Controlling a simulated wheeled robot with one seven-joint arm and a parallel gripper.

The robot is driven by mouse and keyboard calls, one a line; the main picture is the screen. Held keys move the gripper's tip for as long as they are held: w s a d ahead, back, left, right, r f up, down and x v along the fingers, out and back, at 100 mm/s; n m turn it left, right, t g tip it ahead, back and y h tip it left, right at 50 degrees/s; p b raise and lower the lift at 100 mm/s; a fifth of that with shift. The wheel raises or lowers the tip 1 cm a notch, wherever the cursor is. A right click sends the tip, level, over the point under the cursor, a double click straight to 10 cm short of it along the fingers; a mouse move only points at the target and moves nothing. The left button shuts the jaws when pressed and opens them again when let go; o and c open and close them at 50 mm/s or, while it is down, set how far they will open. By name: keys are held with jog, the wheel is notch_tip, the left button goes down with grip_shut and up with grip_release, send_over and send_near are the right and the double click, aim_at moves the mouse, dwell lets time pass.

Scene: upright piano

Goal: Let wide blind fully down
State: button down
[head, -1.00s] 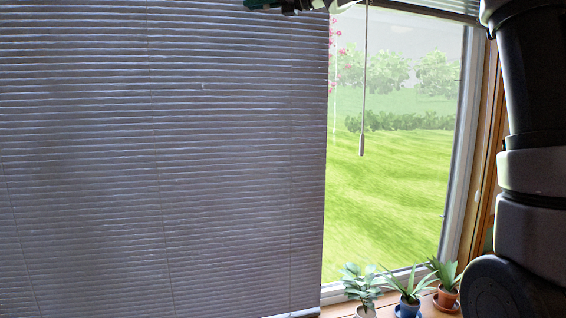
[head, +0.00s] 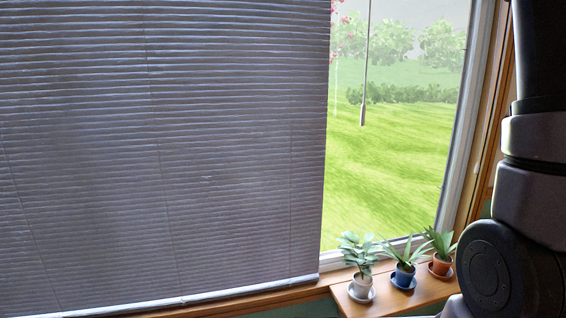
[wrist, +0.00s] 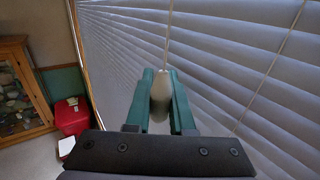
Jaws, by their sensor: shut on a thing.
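The wide blind (head: 230,160), with pale grey slats, covers the left and middle of the head view. Its bottom rail (head: 190,298) hangs at the level of the window's lower frame, close to the sill; I cannot tell whether it touches. In the wrist view the slats (wrist: 240,55) run close on the right. My gripper (wrist: 159,76) is shut on a pale tapered cord pull (wrist: 160,98), with its cord (wrist: 168,40) running upward from it. The gripper is out of the head view, and so is the blind's top.
Three potted plants (head: 355,250) stand on the wooden ledge (head: 395,300) at lower right. A thin cord with a pull (head: 362,115) hangs before the uncovered pane. In the wrist view, a red bin (wrist: 72,118) and a glass-fronted wooden cabinet (wrist: 20,95) stand left.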

jog(key=c, duration=0.6)
grip_release()
jog(key=shift+v, duration=2.5)
jog(key=shift+d, duration=0.1)
